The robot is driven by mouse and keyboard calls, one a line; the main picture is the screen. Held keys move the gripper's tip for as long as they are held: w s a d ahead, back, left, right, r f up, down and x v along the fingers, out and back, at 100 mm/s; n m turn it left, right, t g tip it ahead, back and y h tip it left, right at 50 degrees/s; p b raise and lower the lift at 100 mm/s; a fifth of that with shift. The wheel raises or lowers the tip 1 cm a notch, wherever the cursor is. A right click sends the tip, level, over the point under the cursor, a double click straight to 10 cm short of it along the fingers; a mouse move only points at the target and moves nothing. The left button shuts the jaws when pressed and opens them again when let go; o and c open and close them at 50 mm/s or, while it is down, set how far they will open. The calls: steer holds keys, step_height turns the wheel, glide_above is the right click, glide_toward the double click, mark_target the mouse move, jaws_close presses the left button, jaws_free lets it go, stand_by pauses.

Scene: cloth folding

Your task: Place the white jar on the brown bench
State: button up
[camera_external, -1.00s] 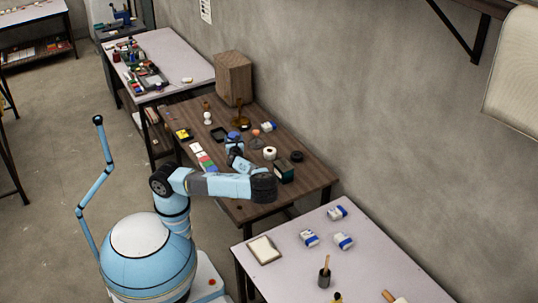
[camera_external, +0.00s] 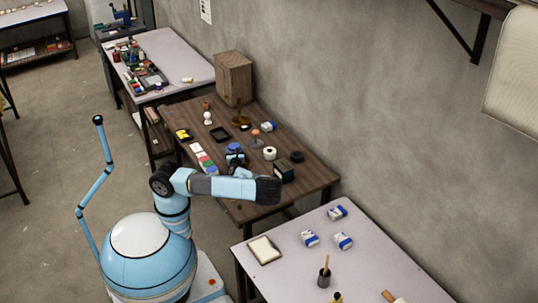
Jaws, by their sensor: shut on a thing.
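My gripper (camera_external: 235,158) is over the middle of the brown bench (camera_external: 315,175), near its front half, at the end of my bent blue arm. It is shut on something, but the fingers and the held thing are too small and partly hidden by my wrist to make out. I cannot pick out the white jar for certain. A white round roll-like thing (camera_external: 270,153) stands on the brown bench right of my gripper. A small white rounded thing (camera_external: 208,118) stands on the same bench further back and left.
A pale table (camera_external: 380,270) stands in front right. Bare bench shows at its right end.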

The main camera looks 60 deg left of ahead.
steer(key=o, duration=1.4)
steer(key=shift+c, duration=0.2)
steer(key=shift+v, duration=6)
